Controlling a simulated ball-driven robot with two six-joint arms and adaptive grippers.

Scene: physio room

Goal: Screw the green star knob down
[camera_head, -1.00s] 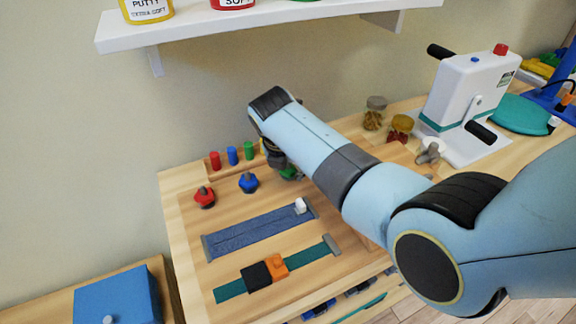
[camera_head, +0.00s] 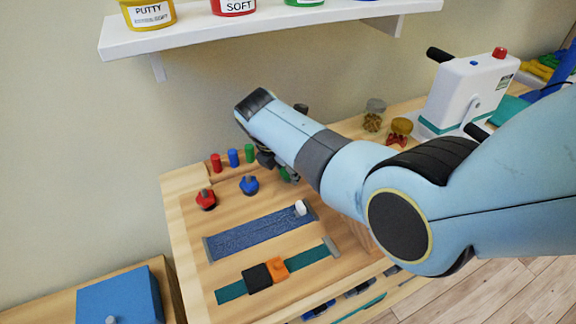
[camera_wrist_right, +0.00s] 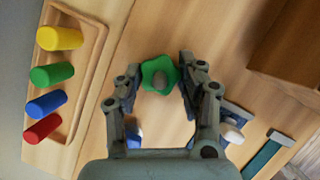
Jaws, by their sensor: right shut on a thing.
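The green star knob (camera_wrist_right: 158,74) sits on a grey stud on the wooden board, and the stud's end shows at its middle in the right wrist view. My right gripper (camera_wrist_right: 156,76) has its fingers on both sides of the knob, shut on it. In the head view the knob (camera_head: 287,174) is mostly hidden under my right gripper (camera_head: 280,165). A blue star knob (camera_head: 249,185) and a red star knob (camera_head: 206,199) sit on the board to its left. My left gripper is in neither view.
Coloured pegs (camera_wrist_right: 52,76) stand in a wooden rack beside the knob. A blue strap (camera_head: 255,236) and a green strap with a buckle (camera_head: 266,273) lie in front. Jars (camera_head: 374,115) and a white hand-crank machine (camera_head: 468,92) stand to the right. A shelf (camera_head: 270,27) hangs above.

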